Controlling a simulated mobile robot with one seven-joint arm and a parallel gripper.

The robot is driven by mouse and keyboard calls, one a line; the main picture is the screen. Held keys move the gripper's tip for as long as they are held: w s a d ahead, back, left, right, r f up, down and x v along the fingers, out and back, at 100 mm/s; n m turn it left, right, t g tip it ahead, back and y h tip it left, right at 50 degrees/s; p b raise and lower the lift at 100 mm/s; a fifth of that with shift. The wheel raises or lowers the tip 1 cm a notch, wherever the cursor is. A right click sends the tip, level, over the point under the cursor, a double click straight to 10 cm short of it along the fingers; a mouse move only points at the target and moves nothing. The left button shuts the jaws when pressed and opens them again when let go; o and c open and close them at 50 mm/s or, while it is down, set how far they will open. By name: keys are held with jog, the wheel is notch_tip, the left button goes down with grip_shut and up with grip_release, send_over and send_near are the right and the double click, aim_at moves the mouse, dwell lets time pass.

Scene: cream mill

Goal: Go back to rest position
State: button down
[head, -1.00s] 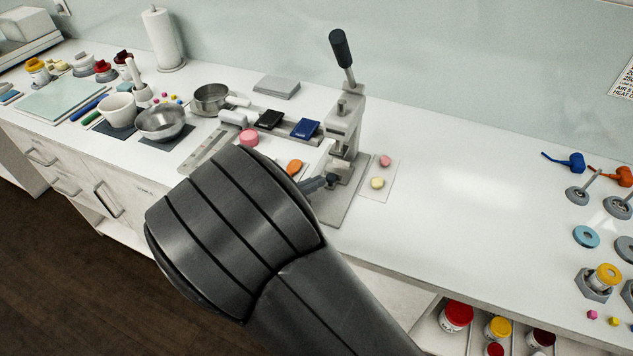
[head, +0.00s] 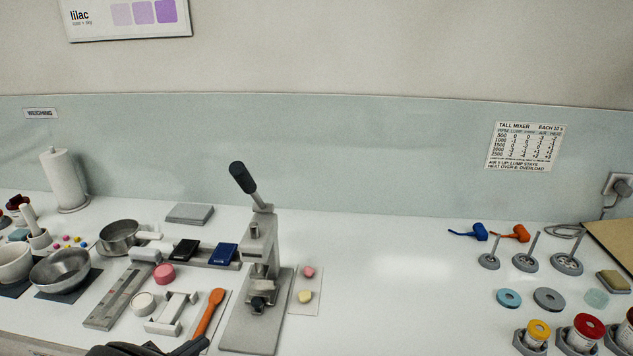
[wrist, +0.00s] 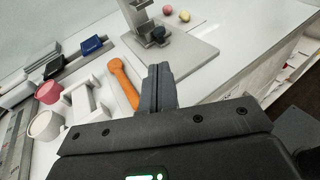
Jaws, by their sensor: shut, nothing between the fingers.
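My gripper (wrist: 159,84) shows in the wrist view with its two fingers together and nothing between them. It is above the worktop, near the front edge, in front of the lever press (head: 262,250). The press stands upright on its grey base plate, with its dark-handled lever raised. It also shows at the top of the wrist view (wrist: 143,17). An orange spoon-like tool (head: 208,312) lies left of the press; in the wrist view it (wrist: 124,80) is just left of my fingers, apart from them. In the head view only a dark part of my arm shows at the bottom edge.
A white stand (head: 172,312), a pink round piece (head: 164,274) and steel bowls (head: 62,270) are to the left. Pink and yellow pieces lie on a small sheet (head: 304,296). Mixer discs and jars (head: 585,333) are at the right. The worktop (head: 400,290) between is clear.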

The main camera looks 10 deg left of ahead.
jog(key=w+d+r+m+g, duration=0.2)
jog(key=d+m+g, duration=0.15)
jog(key=d, duration=0.55)
jog(key=w+d+r+m+g, duration=0.25)
jog(key=d+m, duration=0.25)
jog(key=d, duration=0.3)
jog(key=w+d+r+m+g, duration=0.25)
jog(key=d+m+g, duration=0.2)
jog(key=d, duration=0.45)
jog(key=s+d+r+m+t+y, duration=0.1)
jog(key=s+d+r+m+y, duration=0.2)
jog(key=s+d+m, duration=0.2)
jog(key=s+d+r+m+t+y, duration=0.1)
jog(key=s+d+r+m+y, duration=0.3)
jog(key=d+m, duration=0.8)
jog(key=shift+s, duration=1.15)
